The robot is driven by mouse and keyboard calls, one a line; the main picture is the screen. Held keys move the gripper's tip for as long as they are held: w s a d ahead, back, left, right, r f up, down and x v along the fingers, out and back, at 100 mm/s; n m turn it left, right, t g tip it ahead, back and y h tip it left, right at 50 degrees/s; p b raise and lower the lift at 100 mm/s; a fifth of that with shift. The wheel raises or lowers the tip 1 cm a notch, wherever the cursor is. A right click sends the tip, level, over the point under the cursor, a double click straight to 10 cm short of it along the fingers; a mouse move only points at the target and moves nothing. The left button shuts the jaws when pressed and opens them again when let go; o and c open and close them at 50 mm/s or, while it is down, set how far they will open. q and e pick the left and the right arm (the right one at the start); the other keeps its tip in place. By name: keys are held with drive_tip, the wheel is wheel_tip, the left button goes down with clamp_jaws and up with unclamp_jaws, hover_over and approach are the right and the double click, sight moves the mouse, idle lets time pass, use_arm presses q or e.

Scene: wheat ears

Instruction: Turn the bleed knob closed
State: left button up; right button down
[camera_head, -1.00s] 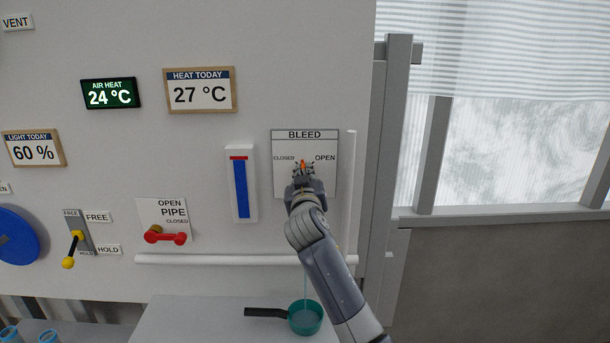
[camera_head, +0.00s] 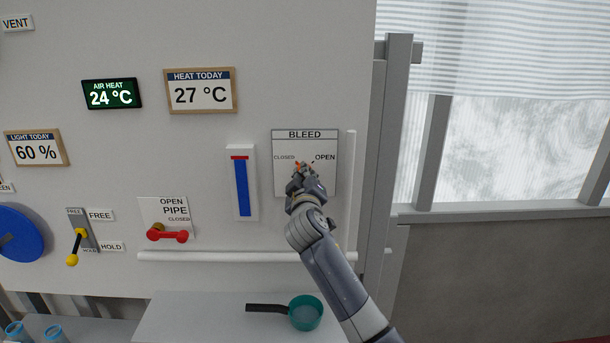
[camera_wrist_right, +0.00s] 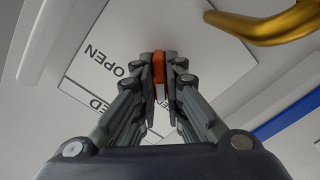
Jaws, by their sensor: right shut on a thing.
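The bleed panel (camera_head: 282,186) is a white plate on the wall, marked CLOSED at left and OPEN at right. My right gripper (camera_head: 305,168) is at its middle, shut on the orange bleed knob (camera_head: 299,163). Only small orange bits of the knob show in the head view. In the right wrist view the orange knob (camera_wrist_right: 158,66) sits between the fingertips (camera_wrist_right: 162,80), in front of the panel. Which mark the knob points to cannot be told. My left gripper is not in view.
A teal pan (camera_head: 306,313) stands on the shelf (camera_head: 200,318) below. A brass pipe (camera_wrist_right: 270,24) is close to the fingers. A white rail (camera_head: 200,256), a blue gauge (camera_head: 241,185) and a red pipe handle (camera_head: 168,236) are at left. A post (camera_head: 389,150) stands at right.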

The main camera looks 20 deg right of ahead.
drive_tip(key=shift+f, duration=0.1)
drive_tip(key=c, duration=1.7)
unclamp_jaws()
drive_tip(key=v, duration=1.2)
